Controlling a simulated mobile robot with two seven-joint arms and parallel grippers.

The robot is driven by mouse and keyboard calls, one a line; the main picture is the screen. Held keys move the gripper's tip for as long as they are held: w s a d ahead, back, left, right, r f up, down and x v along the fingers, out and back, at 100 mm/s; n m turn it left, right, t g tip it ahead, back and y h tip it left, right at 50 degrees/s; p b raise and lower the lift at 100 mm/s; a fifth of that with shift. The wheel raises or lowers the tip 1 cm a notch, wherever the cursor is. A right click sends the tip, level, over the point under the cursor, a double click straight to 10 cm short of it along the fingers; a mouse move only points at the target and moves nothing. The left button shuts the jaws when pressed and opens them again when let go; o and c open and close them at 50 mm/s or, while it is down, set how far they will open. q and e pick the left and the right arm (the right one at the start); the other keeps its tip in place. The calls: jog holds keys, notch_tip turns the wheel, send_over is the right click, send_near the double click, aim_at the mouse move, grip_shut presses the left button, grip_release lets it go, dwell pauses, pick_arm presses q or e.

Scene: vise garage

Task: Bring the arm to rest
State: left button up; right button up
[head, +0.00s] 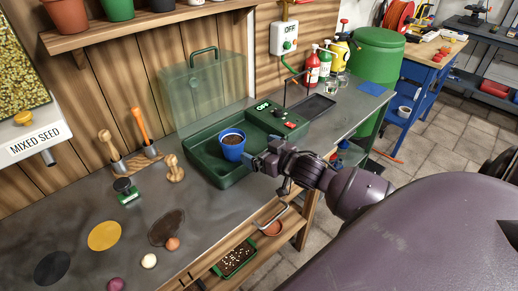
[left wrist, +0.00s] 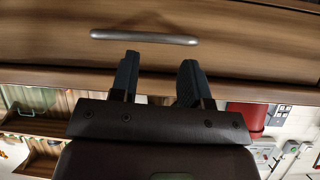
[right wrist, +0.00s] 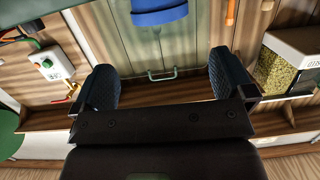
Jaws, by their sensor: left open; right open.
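My right gripper (head: 256,161) is at the right side of the blue pot (head: 232,143), which stands upright with dark soil in the green tray box (head: 205,172). In the right wrist view the fingers (right wrist: 164,85) are wide open and empty. The blue pot (right wrist: 160,14) shows past the fingertips, apart from them. My left gripper (left wrist: 155,80) shows only in the left wrist view, open with nothing between its fingers, facing a wooden drawer front with a metal handle (left wrist: 145,38).
The box's clear lid (head: 200,90) stands open behind. A control panel with red and green buttons (head: 283,122) is right of the pot. Tools in holders (head: 140,155) stand left. An open drawer holding a seed tray (head: 234,259) juts out below the bench edge.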

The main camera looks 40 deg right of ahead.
jog(key=s+f, duration=0.1)
jog(key=s+a+f+g+h, duration=0.1)
jog(key=s, duration=0.1)
jog(key=s+a+f+m+g, duration=0.1)
jog(key=shift+s+a+f+h, duration=0.15)
jog(key=shift+s+f+h, duration=0.15)
jog(key=shift+s+f, duration=0.1)
jog(key=s+a+f+g, duration=0.1)
jog(key=s+a+g, duration=0.35)
jog(key=s, duration=0.65)
jog(key=s+a+f+g, duration=0.25)
jog(key=s+g, duration=0.35)
jog(key=s, duration=0.5)
jog(key=w+f+t, duration=0.7)
jog(key=f+t, duration=0.1)
jog(key=f, duration=0.1)
jog(key=shift+w+a+f+n, duration=0.25)
jog(key=shift+w+f+n, duration=0.1)
jog(key=shift+w+n, duration=0.05)
